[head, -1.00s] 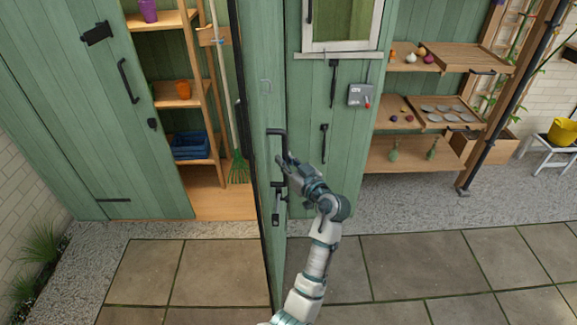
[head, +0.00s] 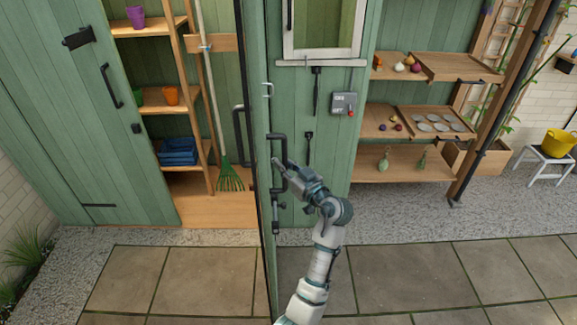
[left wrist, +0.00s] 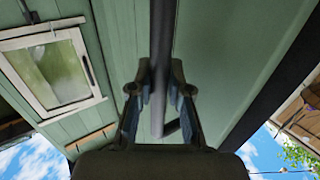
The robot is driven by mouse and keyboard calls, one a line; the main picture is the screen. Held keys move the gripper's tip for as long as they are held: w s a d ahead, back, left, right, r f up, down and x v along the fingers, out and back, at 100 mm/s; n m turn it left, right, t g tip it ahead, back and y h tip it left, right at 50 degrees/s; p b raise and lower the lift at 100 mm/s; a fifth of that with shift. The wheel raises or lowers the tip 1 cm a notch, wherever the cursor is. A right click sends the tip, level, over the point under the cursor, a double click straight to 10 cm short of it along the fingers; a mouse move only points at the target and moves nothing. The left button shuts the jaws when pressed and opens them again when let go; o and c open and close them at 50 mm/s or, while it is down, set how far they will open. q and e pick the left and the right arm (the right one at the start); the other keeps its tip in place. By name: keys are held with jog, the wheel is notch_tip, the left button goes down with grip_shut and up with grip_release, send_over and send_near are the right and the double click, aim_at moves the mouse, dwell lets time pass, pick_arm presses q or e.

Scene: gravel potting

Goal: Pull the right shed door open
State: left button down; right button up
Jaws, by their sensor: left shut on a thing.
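The right shed door (head: 255,60) is a green plank panel, standing swung out towards me and seen nearly edge-on. A dark bar handle (head: 284,137) is on its face. My left gripper (head: 279,166) is shut on this handle. In the left wrist view the dark handle bar (left wrist: 161,50) runs between the two fingers of the left gripper (left wrist: 157,90), with the green door behind. The left shed door (head: 75,120) stands open at the left. My right gripper is not in view.
Between the doors are wooden shelves (head: 165,103) with pots and blue crates, and a green rake (head: 230,178). To the right are a grey box (head: 343,101) on the green wall, wooden shelves with trays (head: 410,160), and a yellow bucket (head: 557,142) on a white stool. The paving (head: 400,265) in front is clear.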

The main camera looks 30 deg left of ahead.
pick_arm(q)
jog(key=c, duration=1.4)
grip_release()
jog(key=shift+r, duration=0.3)
jog(key=o, duration=0.3)
jog(key=shift+w+f, duration=0.2)
jog(key=shift+f, duration=0.05)
jog(key=shift+d, duration=0.25)
jog(key=v, duration=1.1)
jog(key=shift+d, duration=0.3)
